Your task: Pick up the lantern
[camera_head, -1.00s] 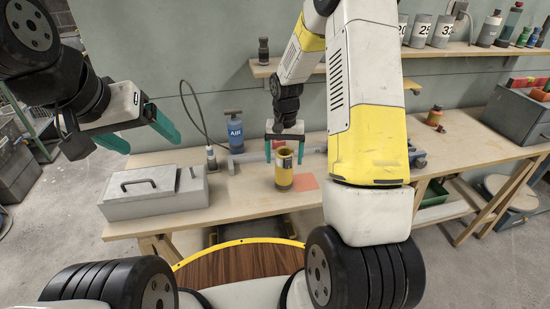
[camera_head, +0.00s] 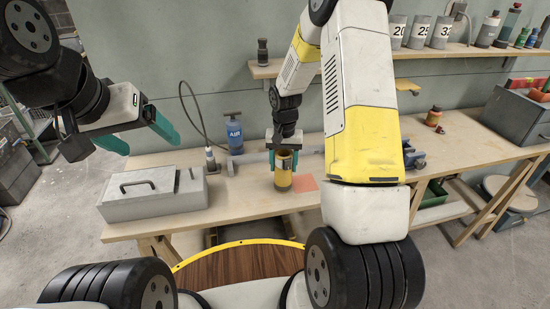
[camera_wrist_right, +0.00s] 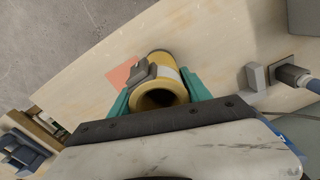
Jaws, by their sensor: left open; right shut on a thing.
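The lantern (camera_head: 283,183) is a yellow cylinder with a pale band and a dark open top. It stands upright on the bench, and in the right wrist view (camera_wrist_right: 156,66) a grey block shows on its side. My right gripper (camera_head: 284,162) is over it from above, with teal fingers shut on its two sides. In the right wrist view the fingers (camera_wrist_right: 158,92) flank the lantern. My left gripper (camera_head: 140,137) is open and empty, raised at the left above the bench's end.
A grey box with a handle (camera_head: 150,204) stands left on the wooden bench (camera_head: 245,207). A blue air bottle (camera_head: 233,134) is behind it. An orange square (camera_head: 305,183) lies just right of the lantern. A shelf (camera_head: 445,52) holds numbered cans.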

